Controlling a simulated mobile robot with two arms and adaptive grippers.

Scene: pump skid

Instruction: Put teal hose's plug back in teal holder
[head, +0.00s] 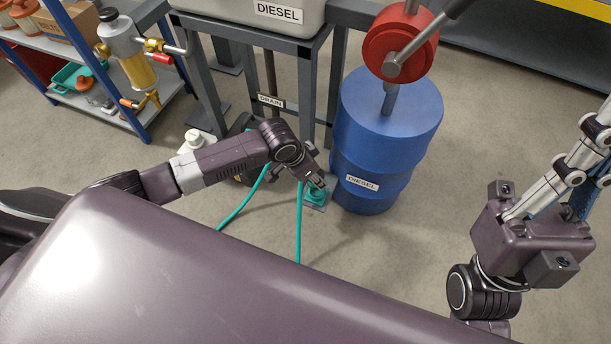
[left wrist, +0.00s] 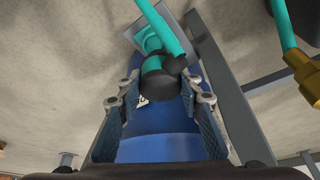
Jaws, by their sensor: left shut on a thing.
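My left gripper (head: 318,184) is low beside the blue drum, right at the teal holder (head: 314,198) on its grey plate. In the left wrist view the fingers (left wrist: 163,102) are shut on the black plug (left wrist: 160,85) of the teal hose. The teal hose (left wrist: 162,27) runs away from the plug toward the top; in the head view it hangs down (head: 299,235) from the gripper. The holder's grey plate (left wrist: 182,12) shows behind the plug, which partly hides the holder. Whether plug and holder touch is unclear. My right gripper (head: 588,155) is far right, away from these; its fingertips are cut off.
The blue diesel drum (head: 385,130) with a red pump (head: 385,50) stands close right of the holder. A grey tank stand (head: 309,90) is behind. A blue shelf (head: 95,100) stands at left. A brass fitting (left wrist: 302,75) on another teal hose shows in the left wrist view. Floor at right is open.

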